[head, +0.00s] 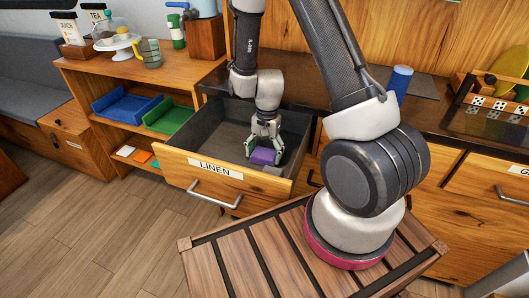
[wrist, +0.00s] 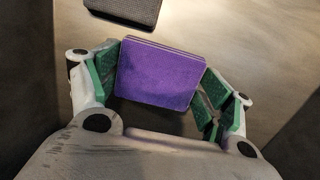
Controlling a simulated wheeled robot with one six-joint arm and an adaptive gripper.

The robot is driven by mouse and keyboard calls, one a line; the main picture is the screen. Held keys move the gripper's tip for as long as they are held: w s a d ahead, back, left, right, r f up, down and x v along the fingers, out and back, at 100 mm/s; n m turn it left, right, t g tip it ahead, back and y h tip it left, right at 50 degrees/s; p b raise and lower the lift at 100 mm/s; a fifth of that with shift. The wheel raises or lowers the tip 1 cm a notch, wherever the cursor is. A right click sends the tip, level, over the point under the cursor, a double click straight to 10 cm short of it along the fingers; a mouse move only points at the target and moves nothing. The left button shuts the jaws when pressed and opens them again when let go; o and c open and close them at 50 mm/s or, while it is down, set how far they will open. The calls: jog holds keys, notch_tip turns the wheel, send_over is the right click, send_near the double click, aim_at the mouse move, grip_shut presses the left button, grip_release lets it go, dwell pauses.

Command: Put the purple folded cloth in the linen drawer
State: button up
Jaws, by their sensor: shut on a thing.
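The purple folded cloth (wrist: 158,74) is between the green pads of my gripper (wrist: 162,84), which is shut on it. In the head view the purple cloth (head: 263,156) shows at the tips of my gripper (head: 264,146), inside the open linen drawer (head: 216,167). The drawer front carries a LINEN label and a metal handle. The cloth is low in the drawer, below its rim. I cannot tell whether it touches the drawer floor.
A grey folded item (wrist: 124,10) lies in the drawer beside the cloth. Blue (head: 127,108) and green (head: 167,117) trays sit on the shelf at left. A blue cup (head: 400,80) stands on the counter at right. The drawer floor has free room at left.

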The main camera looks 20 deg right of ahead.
jog(key=o, duration=1)
jog(key=shift+f, duration=0.1)
jog(key=shift+c, duration=0.2)
notch_tip(320, 180, up, 12)
jog(key=w+d, duration=0.1)
notch_tip(320, 180, up, 15)
jog(key=n+t, duration=0.2)
jog(key=n, duration=0.2)
send_over(266, 150)
jog(key=s+d, duration=0.3)
jog(key=s, duration=0.3)
jog(key=s+d+r+n+t+h, duration=0.1)
jog(key=s+d+r+n+t, duration=0.2)
jog(key=s+r, duration=0.6)
jog(key=shift+s+d+n, duration=0.65)
jog(key=shift+s+n, duration=0.35)
jog(key=shift+s, duration=1)
